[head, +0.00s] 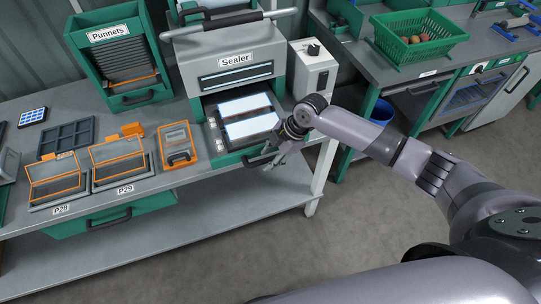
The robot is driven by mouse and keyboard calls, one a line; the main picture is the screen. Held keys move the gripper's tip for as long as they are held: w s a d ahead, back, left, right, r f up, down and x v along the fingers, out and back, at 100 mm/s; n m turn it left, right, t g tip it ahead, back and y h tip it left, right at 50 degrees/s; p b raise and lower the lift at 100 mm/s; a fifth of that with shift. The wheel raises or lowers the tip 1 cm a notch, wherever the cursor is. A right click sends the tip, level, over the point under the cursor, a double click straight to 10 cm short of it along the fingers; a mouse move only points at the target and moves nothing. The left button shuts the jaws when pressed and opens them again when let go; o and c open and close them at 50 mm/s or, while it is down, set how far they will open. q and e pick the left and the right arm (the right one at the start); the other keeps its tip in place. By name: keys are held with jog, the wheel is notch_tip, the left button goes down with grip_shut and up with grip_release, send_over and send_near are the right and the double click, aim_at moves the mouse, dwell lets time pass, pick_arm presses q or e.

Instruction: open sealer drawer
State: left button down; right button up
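The sealer (227,58) stands at the back of the bench, a grey machine with a "Sealer" label and a dark slot. Its drawer (244,154) is pulled out below the slot, with a green front and a dark bed that carries two pale panels (246,117). My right gripper (268,162) is at the right part of the drawer's front, by the dark handle. The fingers are small and overlap the handle area, so I cannot tell whether they are closed on it. My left gripper is not in view.
A control box (314,70) stands right of the sealer. Orange-framed trays (117,158) and an orange device (178,145) sit to its left. A green punnet rack (112,50) is behind them. A green crate (418,36) stands on the right bench. Grey floor lies in front.

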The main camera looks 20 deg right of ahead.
jog(key=shift+r, duration=0.1)
jog(key=v, duration=1.2)
